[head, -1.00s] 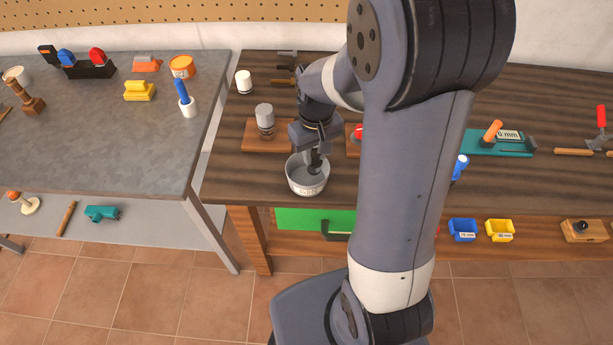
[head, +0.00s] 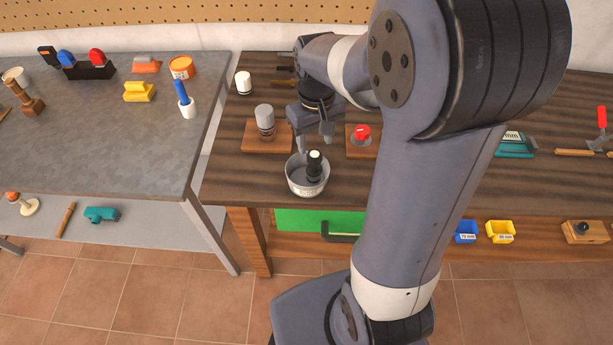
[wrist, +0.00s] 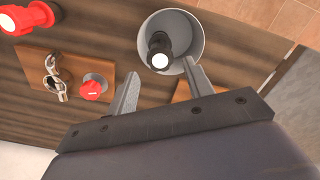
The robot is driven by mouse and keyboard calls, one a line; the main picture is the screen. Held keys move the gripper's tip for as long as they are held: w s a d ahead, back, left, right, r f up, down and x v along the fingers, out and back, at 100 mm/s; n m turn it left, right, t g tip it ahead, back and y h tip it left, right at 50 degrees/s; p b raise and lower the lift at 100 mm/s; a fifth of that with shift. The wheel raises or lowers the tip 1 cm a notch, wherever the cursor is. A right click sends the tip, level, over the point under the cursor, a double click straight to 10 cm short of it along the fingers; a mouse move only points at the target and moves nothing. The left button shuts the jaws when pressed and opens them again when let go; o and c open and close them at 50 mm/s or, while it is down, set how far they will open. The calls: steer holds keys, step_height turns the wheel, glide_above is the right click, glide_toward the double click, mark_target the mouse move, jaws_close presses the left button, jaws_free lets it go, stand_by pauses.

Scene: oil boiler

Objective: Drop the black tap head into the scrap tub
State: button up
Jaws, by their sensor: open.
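The scrap tub (head: 297,187) is a round grey metal bowl near the front left of the wooden bench. The black tap head (head: 314,168), with a white round end, stands inside the tub, its top reaching about the rim. In the wrist view the black tap head (wrist: 159,45) lies within the tub (wrist: 197,31), close to its wall. My gripper (head: 314,139) is open and empty, above and just behind the tub. In the wrist view its two fingers (wrist: 160,85) are spread wide, apart from the tap head.
A grey-capped fitting (head: 265,118) on a wooden block stands behind the tub at left. A red-knobbed fitting (head: 362,132) on another block stands at right. A green drawer front (head: 295,220) sits below the bench edge. My arm hides the bench's middle.

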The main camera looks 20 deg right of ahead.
mark_target(315, 155)
step_height(315, 155, up, 6)
steer(key=shift+f, duration=0.25)
step_height(315, 155, down, 11)
steer(key=shift+r+p, duration=0.15)
steer(key=shift+p, duration=0.2)
step_height(315, 155, up, 3)
steer(key=p, duration=0.2)
steer(key=shift+r+p, duration=0.2)
steer(key=shift+p, duration=0.2)
steer(key=shift+r+p, duration=0.65)
steer(key=shift+r, duration=0.3)
steer(key=shift+f, duration=0.1)
